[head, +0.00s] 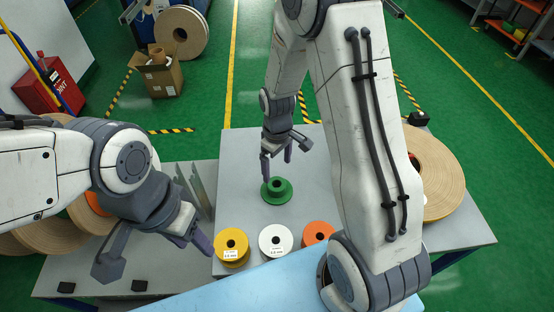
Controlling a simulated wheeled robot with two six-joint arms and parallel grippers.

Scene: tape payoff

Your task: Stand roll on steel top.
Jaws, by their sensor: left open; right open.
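A green roll (277,190) with a hub stands on the grey steel top (240,178) in the middle of the head view. My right gripper (277,153) is open just above and behind the green roll, with its fingers pointing down. I cannot tell whether it touches the roll. A yellow roll (232,243), a white roll (275,240) and an orange roll (318,233) stand in a row nearer to me. The yellow and white rolls carry labels. My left gripper (155,262) is open and empty at the left, beside the yellow roll.
Large tan tape rolls (440,175) lie at the right, and more (60,235) at the left. Upright metal plates (200,190) stand left of the steel top. A light blue surface (260,287) lies in front. The steel top is clear around the green roll.

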